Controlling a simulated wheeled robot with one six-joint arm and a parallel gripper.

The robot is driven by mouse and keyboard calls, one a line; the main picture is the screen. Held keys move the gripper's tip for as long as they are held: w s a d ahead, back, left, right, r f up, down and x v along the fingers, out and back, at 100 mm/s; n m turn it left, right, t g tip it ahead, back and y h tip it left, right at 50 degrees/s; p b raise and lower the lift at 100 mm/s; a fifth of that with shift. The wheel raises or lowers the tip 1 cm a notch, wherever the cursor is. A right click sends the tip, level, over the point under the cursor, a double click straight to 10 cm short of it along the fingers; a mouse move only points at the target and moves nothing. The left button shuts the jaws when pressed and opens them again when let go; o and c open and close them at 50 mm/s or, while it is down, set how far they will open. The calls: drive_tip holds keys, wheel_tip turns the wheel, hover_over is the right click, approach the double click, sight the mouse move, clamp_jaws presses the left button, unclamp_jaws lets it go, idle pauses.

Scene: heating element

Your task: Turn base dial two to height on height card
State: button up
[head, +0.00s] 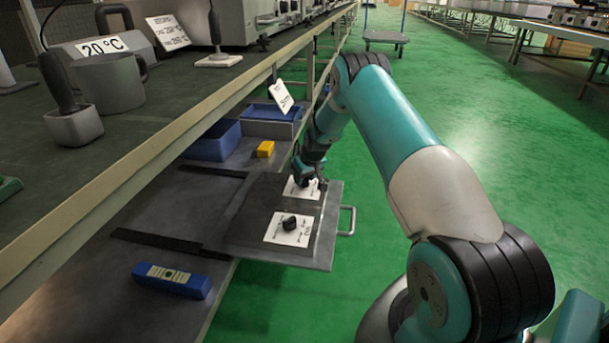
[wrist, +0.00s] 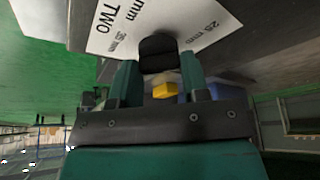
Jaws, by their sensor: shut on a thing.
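My gripper (head: 311,179) reaches down over the far white dial plate (head: 300,191) on the grey pull-out base. In the wrist view the plate (wrist: 105,30) reads "TWO" and carries "25 mm" and "35 mm" marks; another mark is cut off by the picture edge. The black dial knob (wrist: 158,52) sits between my gripper's two fingers (wrist: 160,78), which are shut on it. Where the knob points is hard to tell. A second black dial (head: 290,223) on its own white plate stands nearer. A tilted white card (head: 281,95) stands farther back; its print is too small to read surely.
The grey base (head: 258,215) has a handle (head: 348,220) at its right. Blue bins (head: 216,141), a yellow block (head: 265,149) and a blue device (head: 172,280) lie on the lower shelf. The upper bench edge (head: 150,140) overhangs at left. The green floor at right is open.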

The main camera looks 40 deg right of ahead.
drive_tip(key=o, duration=0.9)
drive_tip(key=shift+o, duration=0.2)
drive_tip(key=d+p+v, duration=0.1)
drive_tip(key=p+v, duration=0.8)
drive_tip(key=v, duration=0.8)
drive_tip(key=shift+a+r, duration=0.25)
drive_tip(key=shift+a, duration=0.25)
